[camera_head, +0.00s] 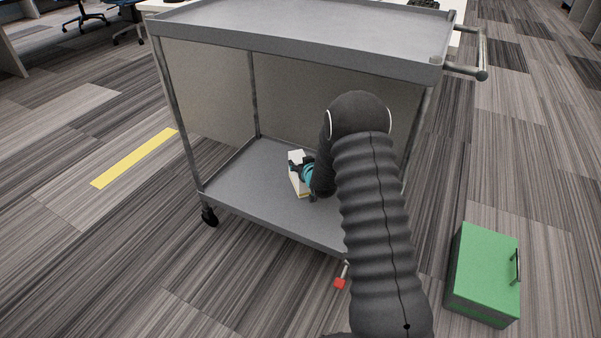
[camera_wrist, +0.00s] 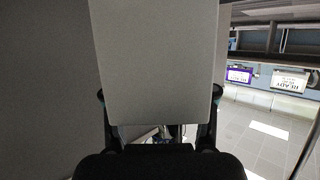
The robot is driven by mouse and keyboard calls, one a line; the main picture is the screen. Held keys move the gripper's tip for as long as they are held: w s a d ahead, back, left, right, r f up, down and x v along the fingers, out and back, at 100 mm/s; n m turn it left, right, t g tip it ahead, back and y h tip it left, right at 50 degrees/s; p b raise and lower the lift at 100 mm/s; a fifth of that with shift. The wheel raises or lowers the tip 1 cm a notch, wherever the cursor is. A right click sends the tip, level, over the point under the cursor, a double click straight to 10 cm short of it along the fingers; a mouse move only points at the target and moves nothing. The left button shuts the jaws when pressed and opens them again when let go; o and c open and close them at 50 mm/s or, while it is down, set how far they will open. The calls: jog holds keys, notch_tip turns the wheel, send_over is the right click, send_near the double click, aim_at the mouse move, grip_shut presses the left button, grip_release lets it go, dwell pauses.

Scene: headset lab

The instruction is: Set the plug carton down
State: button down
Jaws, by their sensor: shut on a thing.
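The plug carton (camera_head: 295,158) is a small white box with a yellowish lower edge, over the lower shelf (camera_head: 260,180) of a grey cart. My gripper (camera_head: 305,172) is shut on it from the right, and my arm reaches in below the top shelf. I cannot tell whether the carton's base touches the lower shelf. In the wrist view the carton (camera_wrist: 155,60) is a large pale face between the two fingers of my gripper (camera_wrist: 160,95). My arm hides the right part of the lower shelf.
The cart's top shelf (camera_head: 300,30) overhangs my gripper, with thin posts at its corners. The lower shelf is bare left of the carton. A green box (camera_head: 484,272) stands on the floor at right. A red-ended pedal (camera_head: 340,283) sticks out below the cart.

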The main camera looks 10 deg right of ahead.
aim_at(302, 190)
jog(key=shift+f, duration=2.05)
jog(key=shift+f, duration=0.1)
jog(key=shift+c, duration=1.7)
grip_release()
